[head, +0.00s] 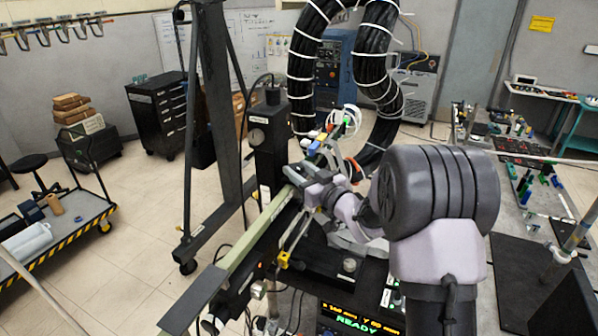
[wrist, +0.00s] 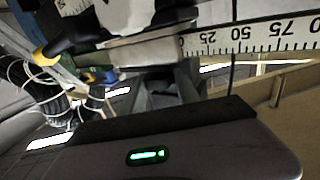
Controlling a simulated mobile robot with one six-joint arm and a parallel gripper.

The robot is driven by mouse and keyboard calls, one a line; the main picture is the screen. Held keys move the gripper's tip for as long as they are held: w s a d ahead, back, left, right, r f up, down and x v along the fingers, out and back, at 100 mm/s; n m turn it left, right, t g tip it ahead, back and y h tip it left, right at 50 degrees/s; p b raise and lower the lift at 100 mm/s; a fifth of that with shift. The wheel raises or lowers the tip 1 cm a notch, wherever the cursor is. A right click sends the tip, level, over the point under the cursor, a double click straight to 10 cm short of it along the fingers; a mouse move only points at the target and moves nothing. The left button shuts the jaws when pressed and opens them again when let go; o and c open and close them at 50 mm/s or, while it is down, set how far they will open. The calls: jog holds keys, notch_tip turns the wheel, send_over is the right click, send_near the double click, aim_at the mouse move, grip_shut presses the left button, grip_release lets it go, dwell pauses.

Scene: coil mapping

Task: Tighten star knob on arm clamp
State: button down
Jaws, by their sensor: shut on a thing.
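My gripper (head: 311,191) reaches in from the right to the long pale green rail (head: 248,238) in the head view. In the wrist view my gripper (wrist: 166,84) has its dark fingers close together below a white ruler scale (wrist: 255,35). It is shut on a small part at the rail, seemingly the star knob of the arm clamp. The fingers and rail hide most of that part, so its shape and how far it is turned cannot be told. A black and yellow fitting (wrist: 75,30) sits at the upper left of the wrist view.
A dark steel frame (head: 203,130) stands left of the rail. Thick black hoses (head: 305,65) hang behind it. A display reading READY (head: 358,318) is below. A striped cart (head: 72,235) is at far left. Open floor lies between cart and frame. A cluttered bench (head: 520,170) is at right.

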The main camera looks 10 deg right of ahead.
jog(key=shift+a+f+m+t+h+b, duration=0.25)
jog(key=shift+m+h+b, duration=0.4)
jog(key=shift+b, duration=1.2)
jog(key=shift+f+m+t+h+b, duration=0.3)
jog(key=shift+h+b, duration=0.55)
jog(key=shift+b, duration=1)
jog(key=m+h+b, duration=0.1)
jog(key=h+b, duration=0.1)
jog(key=b, duration=0.3)
jog(key=shift+s+a+f+m, duration=0.1)
jog(key=shift+m, duration=0.15)
jog(key=m+h+b, duration=0.1)
jog(key=b, duration=0.1)
jog(key=h+b, duration=0.1)
jog(key=b, duration=0.1)
jog(key=shift+r+m+t+h+b, duration=0.25)
jog(key=shift+m+h+b, duration=0.05)
jog(key=shift+m+h, duration=0.1)
jog(key=shift+a+r+m+h+b, duration=0.1)
jog(key=shift+r+m+h+b, duration=0.25)
jog(key=shift+h+b, duration=0.35)
jog(key=shift+m, duration=0.25)
jog(key=c, duration=0.9)
grip_release()
